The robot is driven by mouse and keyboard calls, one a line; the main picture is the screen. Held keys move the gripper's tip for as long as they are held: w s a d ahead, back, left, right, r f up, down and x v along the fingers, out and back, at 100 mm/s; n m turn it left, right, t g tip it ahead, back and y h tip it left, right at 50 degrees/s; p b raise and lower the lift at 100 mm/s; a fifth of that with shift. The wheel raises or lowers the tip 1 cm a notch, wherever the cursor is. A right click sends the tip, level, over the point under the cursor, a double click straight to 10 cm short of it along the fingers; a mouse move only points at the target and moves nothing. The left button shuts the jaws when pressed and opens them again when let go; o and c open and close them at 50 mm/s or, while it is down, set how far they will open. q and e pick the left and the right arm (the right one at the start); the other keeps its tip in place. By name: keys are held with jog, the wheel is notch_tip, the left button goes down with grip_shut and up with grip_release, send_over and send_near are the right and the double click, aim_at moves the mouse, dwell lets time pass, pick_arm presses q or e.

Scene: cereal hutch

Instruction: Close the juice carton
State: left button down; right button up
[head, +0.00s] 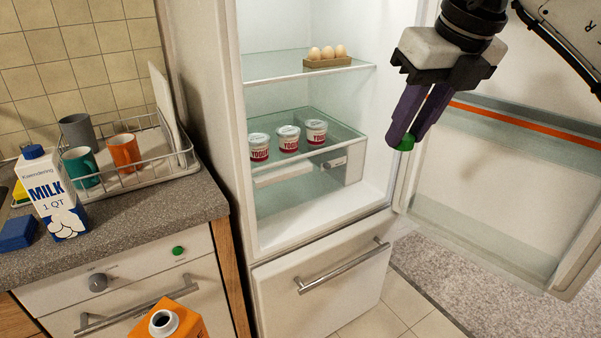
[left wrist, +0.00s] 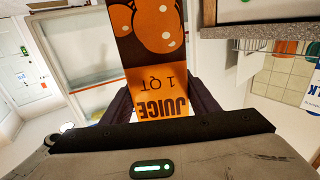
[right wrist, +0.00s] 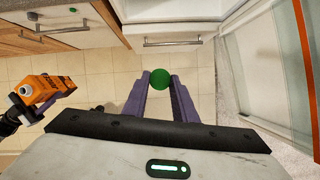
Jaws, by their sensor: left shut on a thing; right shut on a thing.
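The orange juice carton (head: 190,318) shows at the bottom of the head view, its white spout uncapped. My left gripper (left wrist: 152,92) is shut on the juice carton (left wrist: 160,75), with its fingers on either side. The carton also shows tilted at the left of the right wrist view (right wrist: 50,85). My right gripper (head: 406,136) is shut on a round green cap (head: 405,143), held between its fingertips in front of the open fridge door. The cap also shows in the right wrist view (right wrist: 160,78). It is well apart from the carton.
The fridge (head: 330,215) stands open, with yogurt cups (head: 289,138) and eggs (head: 328,53) on its shelves. Its door (head: 490,180) is behind my right gripper. A milk carton (head: 52,195) and a dish rack (head: 185,155) with mugs stand on the left counter (head: 150,215).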

aim_at(159, 327)
jog(key=shift+d+f, duration=0.1)
jog(key=shift+f, duration=0.1)
pick_arm(q)
jog(key=shift+w+a+r+n+t+y, duration=0.3)
jog(key=shift+w+a+r+n+y, duration=0.2)
jog(key=shift+n+y, duration=0.55)
jog(key=shift+w+a+r+n+t+y, duration=0.35)
jog(key=shift+a+n+y, duration=0.2)
jog(key=shift+y, duration=0.85)
jog(key=shift+w+a+r+n+t+y, duration=0.3)
jog(key=shift+a+r+n+y, duration=0.4)
jog(key=shift+y, duration=0.55)
pick_arm(e)
jog(key=s+d+f+n+g, duration=0.1)
jog(key=s+f+n+g, duration=0.2)
jog(key=s+f+n, duration=0.3)
jog(key=s+d+f+n+g+h, duration=0.1)
jog(key=s+d+f+n+g, duration=0.1)
jog(key=s+f+n, duration=0.3)
jog(key=s+d+f+n+g, duration=0.1)
jog(key=s+f+n+g, duration=0.2)
jog(key=f+n, duration=0.9)
jog(key=shift+s+d+f+n+g+h, duration=0.25)
jog(key=shift+s+n, duration=1.6)
jog(key=shift+n, duration=2.65)
pick_arm(q)
jog(key=shift+d+f, duration=0.2)
jog(key=shift+d, duration=0.05)
pick_arm(e)
jog(key=shift+a+r, duration=0.1)
